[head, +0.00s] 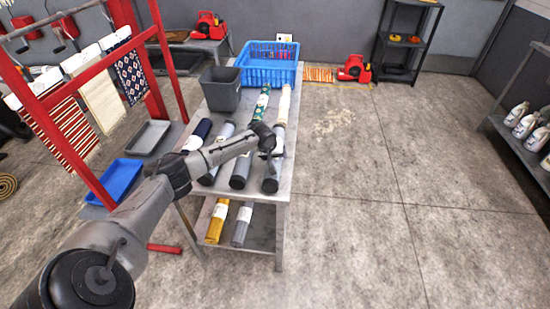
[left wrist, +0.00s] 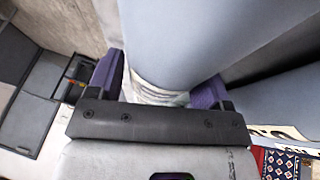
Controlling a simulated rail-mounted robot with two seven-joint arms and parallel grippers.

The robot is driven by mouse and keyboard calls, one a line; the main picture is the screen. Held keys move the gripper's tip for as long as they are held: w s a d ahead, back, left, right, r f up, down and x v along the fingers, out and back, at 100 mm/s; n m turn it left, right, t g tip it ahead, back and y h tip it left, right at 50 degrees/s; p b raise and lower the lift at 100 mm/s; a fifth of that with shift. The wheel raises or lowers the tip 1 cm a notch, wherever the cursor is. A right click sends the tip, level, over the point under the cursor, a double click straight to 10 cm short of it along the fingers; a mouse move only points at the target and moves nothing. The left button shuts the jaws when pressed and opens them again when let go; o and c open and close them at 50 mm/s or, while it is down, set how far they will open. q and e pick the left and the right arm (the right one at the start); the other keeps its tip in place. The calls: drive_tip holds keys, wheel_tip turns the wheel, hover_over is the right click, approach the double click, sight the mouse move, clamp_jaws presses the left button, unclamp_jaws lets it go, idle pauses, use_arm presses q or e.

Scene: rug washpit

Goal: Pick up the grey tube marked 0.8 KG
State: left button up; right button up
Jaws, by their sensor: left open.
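Several grey tubes lie side by side on the metal table. The right one (head: 271,174) is partly under my left gripper (head: 270,148); a middle one (head: 241,172) and a left one (head: 216,166) lie beside it. In the left wrist view my left gripper (left wrist: 157,88) is open, with its purple fingers on either side of a grey tube (left wrist: 185,35). A whitish band shows on that tube between the fingers; contact cannot be told. A neighbouring grey tube (left wrist: 280,98) has a dark-printed label, cut off and not surely readable. Markings are unreadable in the head view.
A blue basket (head: 268,73) and grey bin (head: 221,98) stand at the table's back. Green and cream rolls lie behind the tubes. A yellow tube (head: 216,222) and another grey tube (head: 242,225) lie on the lower shelf. A red rack stands left; floor right is clear.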

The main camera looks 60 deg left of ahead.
use_arm(q)
drive_tip(key=c, duration=1.2)
drive_tip(key=shift+a+r, duration=0.1)
drive_tip(key=shift+r, duration=0.05)
drive_tip(key=shift+c, duration=0.2)
drive_tip(key=shift+r, duration=0.1)
